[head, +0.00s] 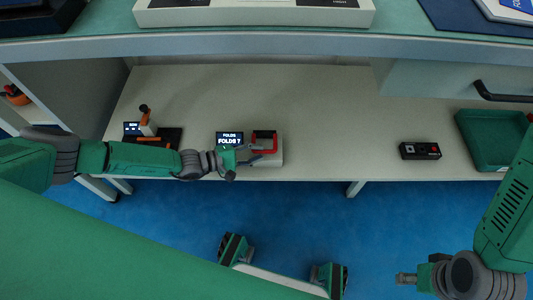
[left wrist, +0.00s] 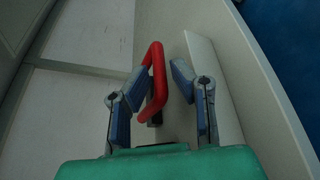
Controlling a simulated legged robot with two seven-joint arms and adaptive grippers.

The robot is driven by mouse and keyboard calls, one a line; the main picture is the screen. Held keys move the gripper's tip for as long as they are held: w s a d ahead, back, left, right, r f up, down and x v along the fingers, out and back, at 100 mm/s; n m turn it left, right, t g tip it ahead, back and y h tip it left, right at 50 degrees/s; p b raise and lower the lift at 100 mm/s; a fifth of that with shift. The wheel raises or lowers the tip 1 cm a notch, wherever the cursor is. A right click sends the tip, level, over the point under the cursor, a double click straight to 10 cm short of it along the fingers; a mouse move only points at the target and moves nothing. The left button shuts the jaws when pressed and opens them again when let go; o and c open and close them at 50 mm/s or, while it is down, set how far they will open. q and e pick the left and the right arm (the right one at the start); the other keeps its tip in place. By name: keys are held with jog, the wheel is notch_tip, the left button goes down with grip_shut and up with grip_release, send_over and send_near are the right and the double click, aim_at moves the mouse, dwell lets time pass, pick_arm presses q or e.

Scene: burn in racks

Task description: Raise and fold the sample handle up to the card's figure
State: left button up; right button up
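The red sample handle (head: 264,135) is a loop on a pale block (head: 274,160) near the table's front edge. A small dark card (head: 229,135) left of it reads "FOLDS" twice; I cannot clearly read its figure. My left gripper (head: 257,152) is at the handle's near side. In the left wrist view, the red handle (left wrist: 159,72) lies between the parted fingers of my left gripper (left wrist: 160,82). It is close to the left finger, with a gap to the right one; contact is unclear. My right gripper (head: 406,279) is low at the right, away from the table, its fingers unclear.
A dark device with an orange-topped lever (head: 147,122) stands at the left. A black box (head: 420,151) and a green tray (head: 493,140) are at the right. A shelf (head: 300,46) spans the back. The tabletop (head: 340,110) between is clear.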

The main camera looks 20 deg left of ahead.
aim_at(266, 151)
pick_arm(q)
jog(key=shift+b+x, duration=0.35)
jog(key=shift+x, duration=0.8)
jog(key=shift+w+d+f, duration=0.15)
jog(key=shift+w+d, duration=0.05)
jog(key=shift+d, duration=0.1)
jog(key=shift+w+d, duration=0.1)
jog(key=shift+d, duration=0.2)
grip_shut()
jog(key=shift+a, duration=0.2)
